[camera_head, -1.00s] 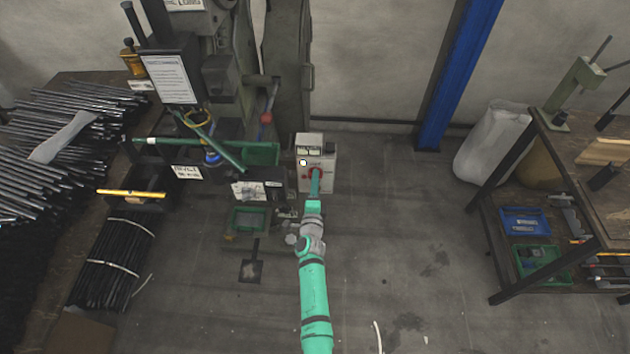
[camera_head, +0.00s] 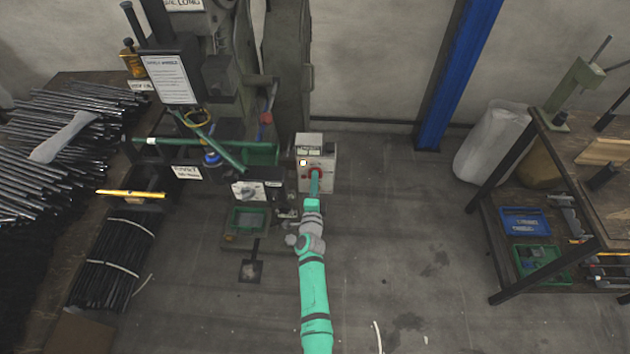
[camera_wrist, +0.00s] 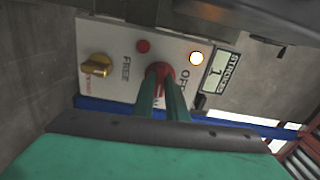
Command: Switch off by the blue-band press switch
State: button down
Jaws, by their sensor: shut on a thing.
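The switch box (camera_head: 326,150) is a pale box beside the press, and its face fills the upper middle of the wrist view (camera_wrist: 120,75). A red rotary switch (camera_wrist: 158,72) sits on the face, with the word OFF printed next to it. My gripper (camera_wrist: 161,92) has its green fingers shut on the red switch. In the head view my gripper (camera_head: 314,180) reaches the front of the box and hides part of the switch. A blue band (camera_wrist: 225,115) shows along the box's edge.
The panel also has a yellow knob (camera_wrist: 97,66) marked FREE, a small red button (camera_wrist: 143,46), a lit white lamp (camera_wrist: 196,58) and a strokes counter (camera_wrist: 218,72) reading 1. The press (camera_head: 215,75) stands left.

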jog(key=shift+s+f+n, duration=0.1)
jog(key=shift+f+n, duration=0.05)
jog(key=shift+n, duration=8.45)
jog(key=c, duration=1.8)
grip_release()
jog(key=shift+o, duration=0.2)
jog(key=s, duration=1)
jog(key=shift+s, duration=0.4)
